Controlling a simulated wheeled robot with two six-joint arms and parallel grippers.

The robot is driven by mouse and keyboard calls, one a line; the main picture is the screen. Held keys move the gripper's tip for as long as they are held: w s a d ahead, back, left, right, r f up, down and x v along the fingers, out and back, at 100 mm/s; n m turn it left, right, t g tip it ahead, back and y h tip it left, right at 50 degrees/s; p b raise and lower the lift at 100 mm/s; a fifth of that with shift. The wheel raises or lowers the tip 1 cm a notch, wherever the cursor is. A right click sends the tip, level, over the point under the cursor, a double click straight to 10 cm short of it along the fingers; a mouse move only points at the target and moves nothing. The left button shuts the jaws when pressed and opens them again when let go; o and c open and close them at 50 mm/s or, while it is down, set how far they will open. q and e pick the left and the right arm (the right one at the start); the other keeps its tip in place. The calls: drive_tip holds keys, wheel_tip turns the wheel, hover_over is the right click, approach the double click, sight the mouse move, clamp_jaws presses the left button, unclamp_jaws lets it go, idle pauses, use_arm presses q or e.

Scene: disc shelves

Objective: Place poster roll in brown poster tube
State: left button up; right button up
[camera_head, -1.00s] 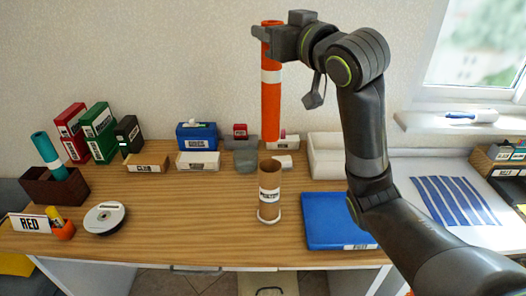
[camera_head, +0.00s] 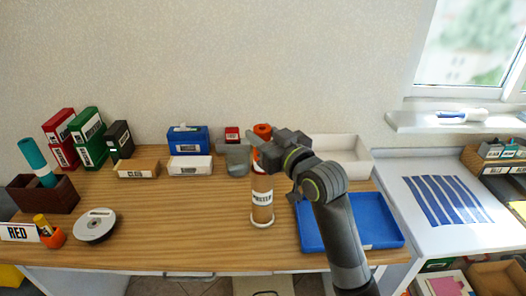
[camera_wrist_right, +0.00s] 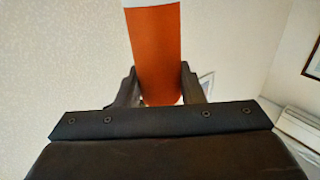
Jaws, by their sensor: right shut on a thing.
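The orange poster roll (camera_head: 262,131) stands about upright, with its top end showing just above my right gripper (camera_head: 262,152). My right gripper is shut on the roll near its upper end; in the right wrist view the orange roll (camera_wrist_right: 157,50) with a white band sits between the two fingers (camera_wrist_right: 158,88). The brown poster tube (camera_head: 262,207), with a white label, stands upright on the desk directly below the gripper. The roll's lower part does not show and lines up with the tube, so it appears to be inside it. My left gripper is not in view.
A blue tray (camera_head: 382,222) lies right of the tube, under my right arm. A white bin (camera_head: 350,150) stands behind it. Blue and white boxes stand at the back. A disc spindle (camera_head: 95,225) and dark red box (camera_head: 45,200) are at left. Desk left of the tube is clear.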

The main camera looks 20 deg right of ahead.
wheel_tip(320, 180, down, 4)
drive_tip(key=shift+f, duration=0.2)
drive_tip(key=o, duration=1)
drive_tip(key=shift+s, duration=0.1)
drive_tip(key=b+v, duration=0.1)
drive_tip(key=v, duration=1)
drive_tip(key=shift+s+d, duration=0.2)
drive_tip(key=shift+s, duration=0.15)
